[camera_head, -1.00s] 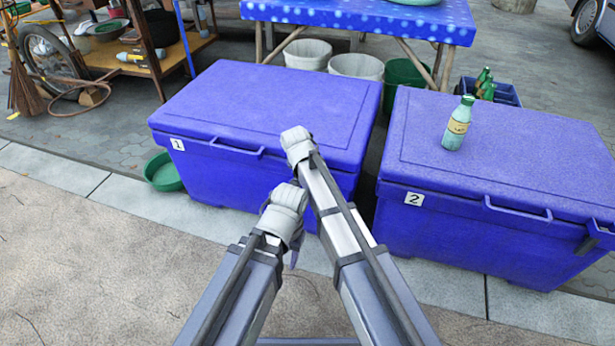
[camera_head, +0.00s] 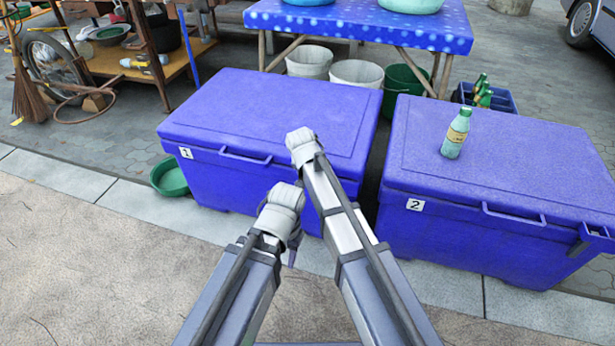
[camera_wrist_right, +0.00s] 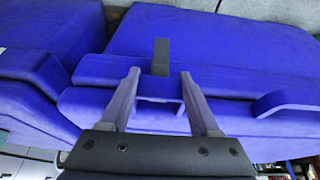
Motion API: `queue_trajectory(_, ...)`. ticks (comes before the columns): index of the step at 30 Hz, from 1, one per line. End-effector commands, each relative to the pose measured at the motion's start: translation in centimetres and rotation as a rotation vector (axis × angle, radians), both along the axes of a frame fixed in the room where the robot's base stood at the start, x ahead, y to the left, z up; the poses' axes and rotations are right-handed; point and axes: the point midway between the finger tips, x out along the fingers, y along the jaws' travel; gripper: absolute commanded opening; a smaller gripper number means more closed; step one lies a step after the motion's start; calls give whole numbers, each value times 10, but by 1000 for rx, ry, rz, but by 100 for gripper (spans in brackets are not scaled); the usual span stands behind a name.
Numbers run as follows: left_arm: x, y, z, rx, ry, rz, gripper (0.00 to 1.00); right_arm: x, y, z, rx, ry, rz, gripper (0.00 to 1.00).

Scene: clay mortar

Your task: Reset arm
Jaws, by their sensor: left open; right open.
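My two arms reach forward from the bottom of the head view. My left gripper (camera_head: 292,256) is mostly hidden behind its white wrist, with a small finger part showing below it. My right arm reaches farther forward; its wrist covers its gripper in the head view, over the front of cooler box 1 (camera_head: 275,115). In the right wrist view my right gripper (camera_wrist_right: 160,76) is open. Its two fingers stand apart, with a blue moulded part of a box (camera_wrist_right: 160,103) showing between them. Nothing is seen held; contact with the box cannot be told.
Cooler box 2 (camera_head: 500,170) stands at the right with a green bottle (camera_head: 456,133) upright on its lid. A green basin (camera_head: 172,178) lies left of box 1. A blue-clothed table (camera_head: 350,22) and buckets (camera_head: 357,74) stand behind. Pavement at left front is clear.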

Motion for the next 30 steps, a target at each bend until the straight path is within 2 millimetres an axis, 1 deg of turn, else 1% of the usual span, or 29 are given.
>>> queue_trajectory(1, 0, 0, 13, 0, 0, -2, 50, -2, -3, 13, 0, 0, 0, 62)
queue_trajectory(5, 0, 0, 22, 0, 0, -4, 50, -4, -7, 22, 0, 0, 0, 62)
queue_trajectory(22, 0, 0, 22, 0, 1, -6, 50, -6, -10, 21, -1, 3, 1, 62)
queue_trajectory(23, 0, 0, 22, 0, 1, -6, 50, -9, -14, 21, 0, 7, 3, 62)
queue_trajectory(26, 0, 0, 22, 0, 1, -6, 50, -31, -36, 19, -6, 43, 24, 62)
queue_trajectory(27, 0, 0, 22, 0, 1, -6, 50, -44, -49, 17, -6, 67, 38, 62)
queue_trajectory(30, 0, 0, 22, 0, 1, -6, 50, -78, -77, 13, -4, 125, 85, 62)
